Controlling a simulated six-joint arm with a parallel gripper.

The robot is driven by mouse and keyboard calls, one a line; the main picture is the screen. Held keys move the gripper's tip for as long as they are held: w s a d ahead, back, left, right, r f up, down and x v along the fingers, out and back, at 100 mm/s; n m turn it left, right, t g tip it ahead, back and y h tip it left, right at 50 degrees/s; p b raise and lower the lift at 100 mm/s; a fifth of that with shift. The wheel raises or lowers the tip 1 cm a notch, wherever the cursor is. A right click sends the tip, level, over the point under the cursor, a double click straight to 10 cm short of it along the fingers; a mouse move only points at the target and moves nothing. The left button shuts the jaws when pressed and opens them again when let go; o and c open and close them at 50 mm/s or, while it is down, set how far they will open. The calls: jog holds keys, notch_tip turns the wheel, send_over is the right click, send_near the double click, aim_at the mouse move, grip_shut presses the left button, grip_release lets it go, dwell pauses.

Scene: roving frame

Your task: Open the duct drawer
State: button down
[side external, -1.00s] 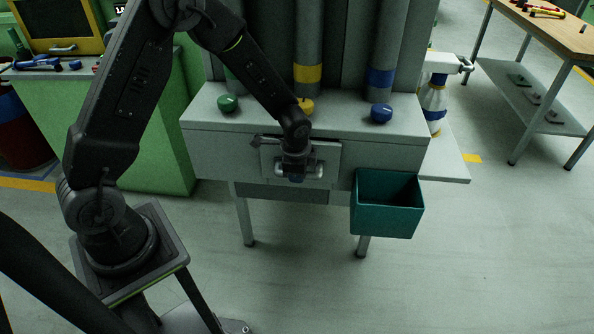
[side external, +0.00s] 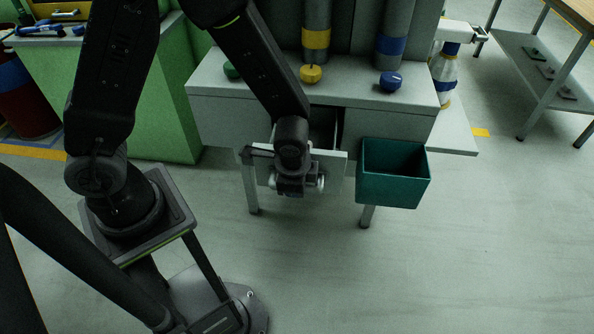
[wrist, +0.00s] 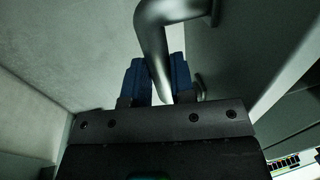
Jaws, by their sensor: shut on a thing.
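The duct drawer (side external: 335,165) is in the grey bench, in the side view. Its pale front stands out from the bench, with a dark gap behind it, so it is partly open. My gripper (side external: 296,186) is in front of the drawer and hides much of its front. It is shut on the drawer's handle (side external: 320,183), whose right end shows beside it. In the wrist view, the blue fingertips (wrist: 157,82) sit on both sides of the grey metal handle (wrist: 152,38). The drawer's inside is mostly hidden by my arm.
A teal bin (side external: 393,190) hangs right of the drawer. Green, yellow (side external: 311,74) and blue (side external: 390,81) knobs sit on the bench top (side external: 350,93) before the ducts. The floor in front is clear.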

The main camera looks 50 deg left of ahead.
jog(key=shift+s+d, duration=0.2)
jog(key=c, duration=1)
grip_release()
jog(key=r, duration=0.4)
jog(key=s+d+r, duration=0.1)
jog(key=r, duration=0.4)
jog(key=s+d+r, duration=0.1)
jog(key=r, duration=0.3)
jog(key=shift+r, duration=0.25)
jog(key=shift+a+r, duration=0.1)
